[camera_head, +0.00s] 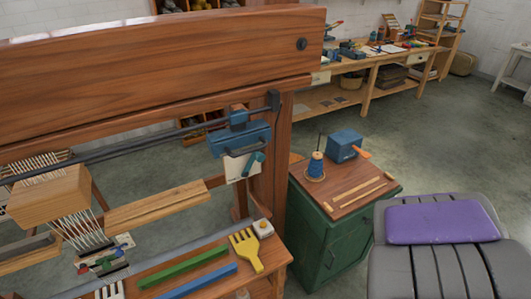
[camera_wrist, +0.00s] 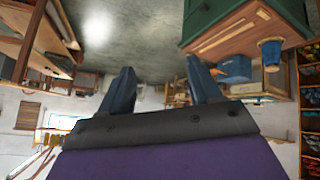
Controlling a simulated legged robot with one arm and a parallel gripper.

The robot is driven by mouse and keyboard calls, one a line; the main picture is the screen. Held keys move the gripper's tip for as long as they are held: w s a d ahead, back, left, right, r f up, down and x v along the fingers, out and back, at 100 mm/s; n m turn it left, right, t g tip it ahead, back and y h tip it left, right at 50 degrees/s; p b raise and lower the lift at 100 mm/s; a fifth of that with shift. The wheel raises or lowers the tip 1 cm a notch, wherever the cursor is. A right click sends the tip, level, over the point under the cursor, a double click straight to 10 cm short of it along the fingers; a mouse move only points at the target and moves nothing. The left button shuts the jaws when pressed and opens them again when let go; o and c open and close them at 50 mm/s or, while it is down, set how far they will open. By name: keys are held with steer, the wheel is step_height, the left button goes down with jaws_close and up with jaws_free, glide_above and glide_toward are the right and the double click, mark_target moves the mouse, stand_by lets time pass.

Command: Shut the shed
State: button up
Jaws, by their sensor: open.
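A large wooden loom frame (camera_head: 150,60) fills the left of the head view. A blue block with a dark handle (camera_head: 240,138) sits at the right end of a dark rod (camera_head: 130,143) under the top beam. At lower left, white threads (camera_head: 82,232) run down from a wooden block (camera_head: 50,195); whether the shed between them is open I cannot tell. My gripper (camera_wrist: 162,90) shows in the wrist view with its two dark fingers apart and nothing between them. I cannot make out the gripper in the head view, and the wrist view does not show the handle clearly.
A yellow comb (camera_head: 245,250), a green bar (camera_head: 183,266) and a blue bar lie on the loom's front shelf. A green cabinet (camera_head: 330,240) beside the loom carries a blue thread cone (camera_head: 316,166) and a blue box (camera_head: 344,145). A workbench stands behind; floor between is clear.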

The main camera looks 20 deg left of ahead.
steer(key=w+a+n+t+y+p, duration=0.1)
steer(key=w+a+n+t, duration=0.2)
steer(key=w, duration=0.6)
steer(key=n+t+y+p, duration=0.1)
steer(key=n+y+p, duration=0.55)
steer(key=y, duration=0.95)
glide_toward(262, 160)
steer(key=shift+n, duration=0.65)
steer(key=b+x, duration=0.5)
steer(key=x, duration=0.3)
steer(key=shift+w+a, duration=0.1)
steer(key=shift+a, duration=0.15)
steer(key=shift+b+x, duration=0.3)
steer(key=shift+x, duration=0.9)
steer(key=shift+r, duration=0.1)
steer(key=shift+c, duration=0.4)
jaws_close()
